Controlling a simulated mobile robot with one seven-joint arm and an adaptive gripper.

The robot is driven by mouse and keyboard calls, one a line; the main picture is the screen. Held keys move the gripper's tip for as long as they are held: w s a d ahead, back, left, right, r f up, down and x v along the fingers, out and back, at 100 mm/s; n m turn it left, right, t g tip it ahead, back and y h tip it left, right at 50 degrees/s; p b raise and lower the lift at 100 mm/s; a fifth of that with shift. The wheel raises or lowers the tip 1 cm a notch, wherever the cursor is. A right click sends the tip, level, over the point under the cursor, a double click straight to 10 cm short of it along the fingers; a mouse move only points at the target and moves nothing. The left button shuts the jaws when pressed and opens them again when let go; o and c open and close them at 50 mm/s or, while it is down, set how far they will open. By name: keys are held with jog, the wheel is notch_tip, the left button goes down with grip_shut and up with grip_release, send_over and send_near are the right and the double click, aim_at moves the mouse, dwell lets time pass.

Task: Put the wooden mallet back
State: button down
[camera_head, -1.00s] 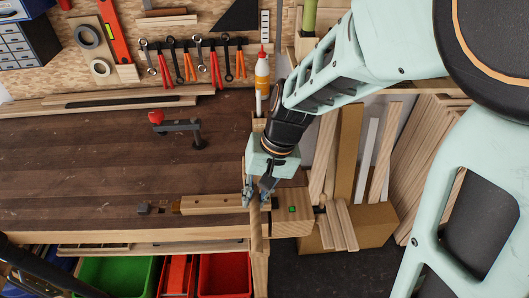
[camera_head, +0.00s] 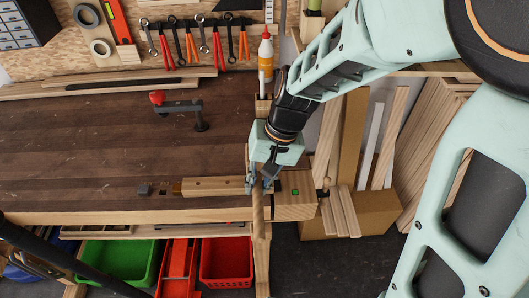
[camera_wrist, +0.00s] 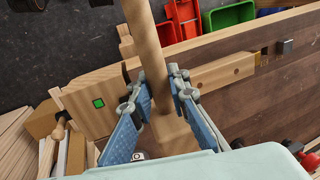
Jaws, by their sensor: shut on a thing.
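My gripper (camera_head: 262,180) is at the right end of the bench, just left of the light wooden vise block (camera_head: 296,204) with the green square. Its blue-padded fingers (camera_wrist: 158,88) are shut on the round wooden handle of the mallet (camera_wrist: 147,45). In the head view the mallet handle (camera_head: 258,212) extends toward the bottom of the picture, past the bench's front edge. My wrist hides its upper part there. In the wrist view a wider light wooden piece shows between the fingers. I cannot tell whether it is the mallet's head or part of the bench.
A bench clamp with a red knob (camera_head: 157,98) stands on the dark bench top (camera_head: 90,150). A glue bottle (camera_head: 265,58) stands behind my gripper. Wooden boards (camera_head: 430,140) lean at the right. A green bin (camera_head: 118,262) and a red bin (camera_head: 226,262) sit below the bench.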

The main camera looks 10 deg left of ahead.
notch_tip(320, 180, up, 2)
jog(key=shift+r+p, duration=0.1)
jog(key=shift+p, duration=0.25)
jog(key=shift+w, duration=0.1)
